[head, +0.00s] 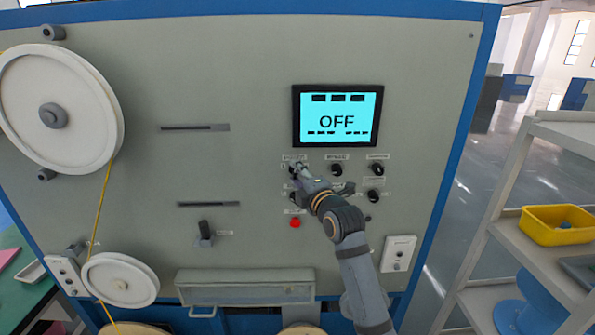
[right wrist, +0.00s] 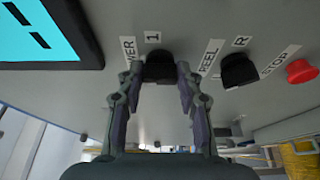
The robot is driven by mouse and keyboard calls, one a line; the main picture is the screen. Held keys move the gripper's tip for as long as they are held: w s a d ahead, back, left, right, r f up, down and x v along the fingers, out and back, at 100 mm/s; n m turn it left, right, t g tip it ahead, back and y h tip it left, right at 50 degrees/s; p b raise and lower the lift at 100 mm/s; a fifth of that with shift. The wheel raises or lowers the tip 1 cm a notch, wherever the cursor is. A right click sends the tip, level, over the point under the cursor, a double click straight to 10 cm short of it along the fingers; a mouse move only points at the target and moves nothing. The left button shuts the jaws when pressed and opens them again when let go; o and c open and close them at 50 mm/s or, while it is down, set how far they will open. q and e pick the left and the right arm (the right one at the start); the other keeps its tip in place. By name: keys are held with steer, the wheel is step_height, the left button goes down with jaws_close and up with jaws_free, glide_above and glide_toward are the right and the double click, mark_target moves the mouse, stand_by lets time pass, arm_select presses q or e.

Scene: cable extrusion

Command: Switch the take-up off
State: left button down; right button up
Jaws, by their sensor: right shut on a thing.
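The grey take-up machine panel (head: 240,75) fills the head view. Its cyan screen (head: 338,118) reads OFF. My right gripper (head: 298,173) is at the upper left knob of the cluster below the screen and mostly covers it. In the right wrist view my right gripper (right wrist: 160,75) is shut on a black knob (right wrist: 160,64), one finger on each side. A label ending in "WER" and a "1" mark stand by that knob. A second black knob (right wrist: 238,70), by a REEL label, is free beside it. My left gripper is not in view.
A red stop button (head: 295,223) sits below the knobs. More black knobs (head: 377,169) are to the right. A large white wheel (head: 85,105) with yellow cable is at left. A shelf with a yellow bin (head: 552,232) stands at right.

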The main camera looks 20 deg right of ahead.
steer(key=n+g+p, duration=0.1)
steer(key=n+p, duration=0.1)
steer(key=n+g+p, duration=0.1)
steer(key=n, duration=0.1)
steer(key=n+h+p, duration=0.1)
steer(key=n+p, duration=0.1)
steer(key=shift+a+r+g+p, duration=0.1)
steer(key=shift+r+g+p, duration=0.15)
steer(key=shift+g+p, duration=0.15)
steer(key=shift+n+h, duration=0.3)
steer(key=shift+n, duration=0.2)
steer(key=shift+f, duration=0.15)
steer(key=o, duration=1.1)
steer(key=shift+o, duration=0.2)
steer(key=v, duration=1.2)
steer(key=shift+r, duration=0.25)
